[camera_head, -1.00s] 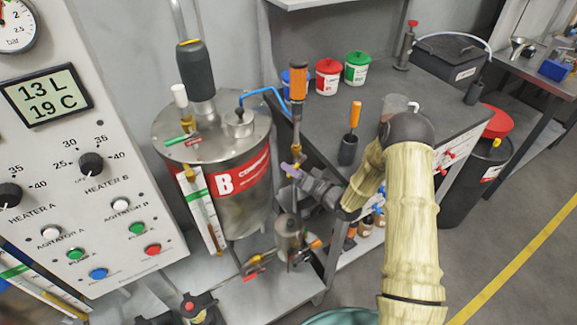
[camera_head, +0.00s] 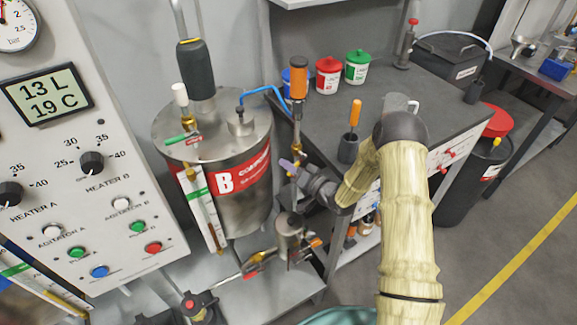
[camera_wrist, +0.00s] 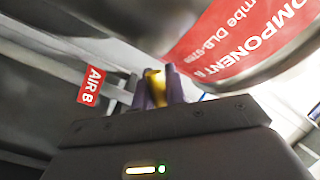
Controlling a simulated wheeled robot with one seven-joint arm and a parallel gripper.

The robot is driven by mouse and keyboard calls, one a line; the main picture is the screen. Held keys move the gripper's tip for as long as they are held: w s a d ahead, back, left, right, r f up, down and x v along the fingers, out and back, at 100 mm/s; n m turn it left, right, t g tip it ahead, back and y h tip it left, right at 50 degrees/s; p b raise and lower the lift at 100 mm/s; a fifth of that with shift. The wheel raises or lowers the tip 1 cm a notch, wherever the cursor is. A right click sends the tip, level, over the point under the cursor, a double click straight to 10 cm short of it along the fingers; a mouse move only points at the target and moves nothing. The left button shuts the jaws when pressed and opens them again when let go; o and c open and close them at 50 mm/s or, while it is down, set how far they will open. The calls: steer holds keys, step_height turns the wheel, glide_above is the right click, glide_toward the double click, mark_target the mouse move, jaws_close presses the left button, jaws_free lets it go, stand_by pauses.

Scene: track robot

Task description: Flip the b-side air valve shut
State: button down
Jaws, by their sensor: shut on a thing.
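The B-side air valve (camera_head: 297,149) is a small brass and yellow fitting under the orange-topped air unit (camera_head: 298,80), right of the steel B tank (camera_head: 240,205). My gripper (camera_head: 287,164) is at the valve, its purple fingertips just below the fitting. In the wrist view, my gripper (camera_wrist: 157,92) has its fingers closed around a yellow piece, seemingly the valve's handle (camera_wrist: 155,78). A red "AIR B" tag (camera_wrist: 91,86) hangs just left of the fingers. The fingers hide most of the handle, so I cannot tell its angle.
The tank's red label (camera_wrist: 235,42) is close by the fingers in the wrist view. A blue hose (camera_head: 262,92) runs to the tank lid. The dark bench (camera_head: 400,105) with red (camera_head: 327,78) and green (camera_head: 356,68) pots lies to the right. A small steel pot (camera_head: 289,230) stands below.

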steer(key=shift+a+r, duration=0.1)
steer(key=shift+r, duration=0.05)
steer(key=shift+s+a+r+m+t+y+b, duration=0.15)
steer(key=shift+r+m+t, duration=0.35)
steer(key=shift+m, duration=1.05)
steer(key=shift+s+a+r+m+t+y+b, duration=0.1)
steer(key=shift+r+m+t+b, duration=0.15)
steer(key=shift+r+m, duration=0.85)
steer(key=shift+s+a+r+m+t+y+b, duration=0.15)
steer(key=shift+m+t, duration=0.3)
steer(key=shift+m, duration=1.5)
steer(key=shift+w, duration=0.1)
steer(key=c, duration=1.4)
jaws_free()
steer(key=shift+c, duration=0.2)
steer(key=b+v, duration=0.2)
steer(key=v, duration=1.5)
steer(key=shift+s+d, duration=0.2)
steer(key=shift+s, duration=0.05)
